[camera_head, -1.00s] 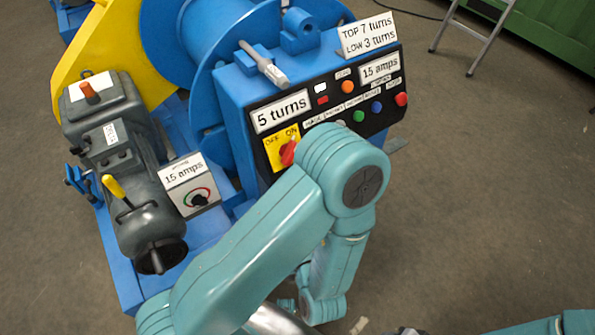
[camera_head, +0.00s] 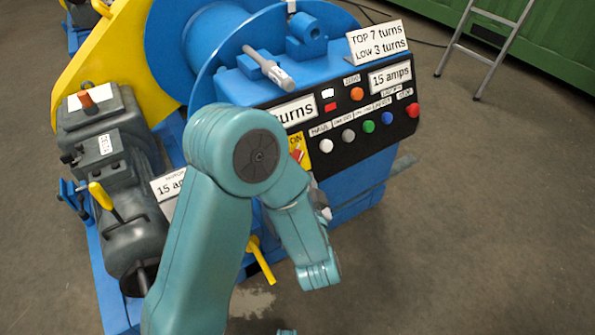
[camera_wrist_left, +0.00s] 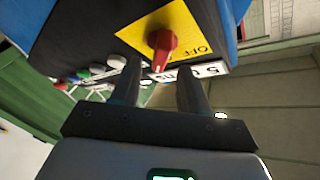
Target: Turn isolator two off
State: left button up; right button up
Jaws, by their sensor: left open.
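A red rotary switch knob (camera_wrist_left: 160,42) sits on a yellow plate (camera_wrist_left: 190,25) with an OFF label in the left wrist view. In the head view the plate (camera_head: 305,152) is mostly behind my arm, with ON showing. No number for this isolator is readable. My left gripper (camera_wrist_left: 159,74) is open and faces the knob. Its fingertips appear on either side of the knob's lower end, with nothing visibly held. I cannot tell whether they touch it. My right gripper is out of view.
The black control panel (camera_head: 351,152) carries several coloured buttons and signs. A grey motor (camera_head: 128,225) with a yellow lever (camera_head: 101,196) stands left. Another yellow lever (camera_head: 262,262) shows below the panel. A ladder (camera_head: 486,70) stands at the right; floor there is clear.

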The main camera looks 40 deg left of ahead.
pick_arm(q)
jog(key=shift+x, duration=1.9)
jog(key=shift+r, duration=0.1)
grip_shut()
